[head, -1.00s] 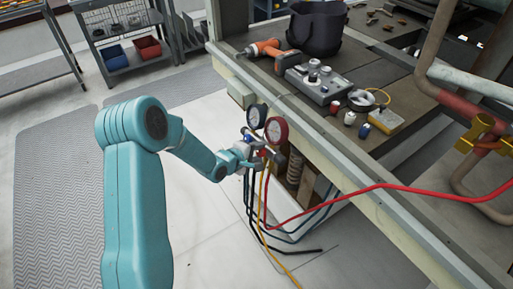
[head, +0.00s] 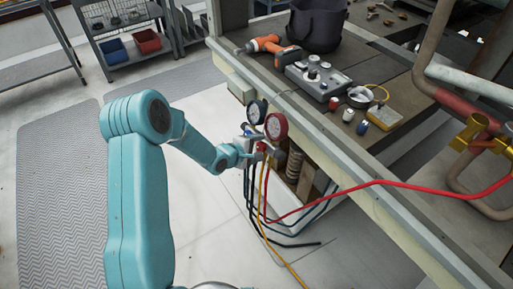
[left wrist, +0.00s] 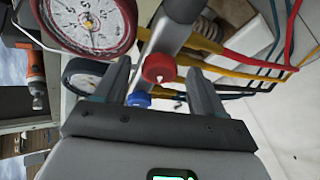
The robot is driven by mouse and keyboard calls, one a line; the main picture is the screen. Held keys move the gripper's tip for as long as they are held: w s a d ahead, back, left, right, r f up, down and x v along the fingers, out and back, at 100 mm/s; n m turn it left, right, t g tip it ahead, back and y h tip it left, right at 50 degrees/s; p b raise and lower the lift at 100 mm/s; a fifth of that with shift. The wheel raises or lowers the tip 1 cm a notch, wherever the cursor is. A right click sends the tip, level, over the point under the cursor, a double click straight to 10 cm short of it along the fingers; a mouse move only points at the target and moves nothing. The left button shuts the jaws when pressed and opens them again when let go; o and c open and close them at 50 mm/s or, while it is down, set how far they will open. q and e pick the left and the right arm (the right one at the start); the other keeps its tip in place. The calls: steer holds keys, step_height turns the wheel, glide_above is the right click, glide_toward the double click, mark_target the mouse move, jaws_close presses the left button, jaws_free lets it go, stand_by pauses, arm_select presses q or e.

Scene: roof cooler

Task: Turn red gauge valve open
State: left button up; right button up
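The gauge manifold hangs at the bench edge, with a red-rimmed gauge (head: 276,127) and a dark blue-rimmed gauge (head: 257,111). In the left wrist view, the red gauge (left wrist: 88,22) is large at upper left. The red valve knob (left wrist: 159,68) shows between the fingers of my left gripper (left wrist: 158,72), apart from both. A blue knob (left wrist: 138,99) sits just below it, near the left finger. My left gripper is open; in the head view it (head: 247,156) is beside the manifold's left side. My right gripper is not in view.
A red hose (head: 380,183), a yellow hose (head: 263,215) and dark hoses hang from the manifold. The bench (head: 350,145) behind holds an orange drill (head: 270,44), a black bucket (head: 316,26) and a grey device (head: 318,75). The floor to the left is clear.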

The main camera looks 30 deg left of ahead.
arm_select(q)
steer(key=shift+s+r, duration=0.1)
steer(key=p+v, duration=0.1)
steer(key=v, duration=1.5)
steer(key=shift+s, duration=0.1)
